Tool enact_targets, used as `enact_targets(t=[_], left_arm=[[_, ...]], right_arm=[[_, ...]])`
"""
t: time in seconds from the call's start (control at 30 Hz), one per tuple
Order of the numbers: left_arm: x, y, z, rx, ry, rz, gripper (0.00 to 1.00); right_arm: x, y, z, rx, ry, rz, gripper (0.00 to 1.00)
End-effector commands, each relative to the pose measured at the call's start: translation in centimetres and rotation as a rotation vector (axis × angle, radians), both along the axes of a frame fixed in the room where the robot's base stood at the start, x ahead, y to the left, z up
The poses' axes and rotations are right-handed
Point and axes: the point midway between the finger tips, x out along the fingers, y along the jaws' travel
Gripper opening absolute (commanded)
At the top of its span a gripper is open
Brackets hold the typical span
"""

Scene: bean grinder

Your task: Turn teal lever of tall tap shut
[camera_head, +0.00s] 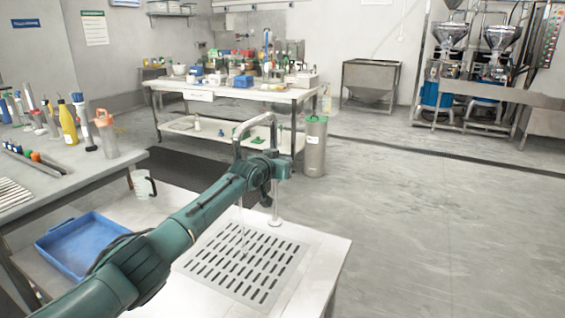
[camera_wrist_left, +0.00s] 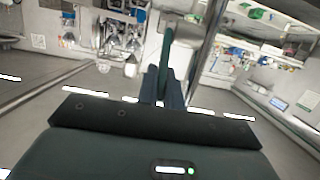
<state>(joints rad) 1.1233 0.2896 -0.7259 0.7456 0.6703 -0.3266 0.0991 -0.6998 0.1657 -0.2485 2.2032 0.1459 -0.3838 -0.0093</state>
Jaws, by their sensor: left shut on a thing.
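The tall metal tap (camera_head: 252,119) rises from a round base on the white counter and arches over a slotted drain grate (camera_head: 222,262). A thin clear stream of water (camera_head: 243,225) seems to fall from its spout to the grate. My left gripper (camera_head: 284,168) is at the tap's column, and my arm hides the middle of the tap. In the left wrist view the teal lever (camera_wrist_left: 166,48) stands up between the fingers of my left gripper (camera_wrist_left: 160,84), which is shut on it. The tap's grey column (camera_wrist_left: 208,45) runs just right of the lever there.
A blue tray (camera_head: 75,240) and a white cup with a dark handle (camera_head: 142,185) are on the left of the counter. A tall metal canister (camera_head: 315,150) stands on the floor behind the tap. The floor to the right is clear.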

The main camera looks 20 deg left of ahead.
Motion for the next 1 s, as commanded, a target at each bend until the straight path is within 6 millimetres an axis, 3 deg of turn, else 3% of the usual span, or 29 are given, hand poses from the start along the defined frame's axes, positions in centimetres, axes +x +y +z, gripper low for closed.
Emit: enact_targets(t=[0.3, 0.67, 1.0], left_arm=[[0.0, 0.0, -0.1, 0.000, 0.001, 0.000, 0.30], [-0.4, 0.0, 0.1, -0.001, 0.000, -0.003, 0.30], [-3.8, 0.7, 0.5, 0.001, 0.002, -0.002, 0.30]], right_arm=[[0.0, 0.0, 0.0, 0.000, -0.001, 0.000, 0.67], [0.0, 0.0, 0.3, 0.001, -0.001, -0.001, 0.67], [0.5, 0.1, 0.7, -0.005, 0.001, 0.005, 0.67]])
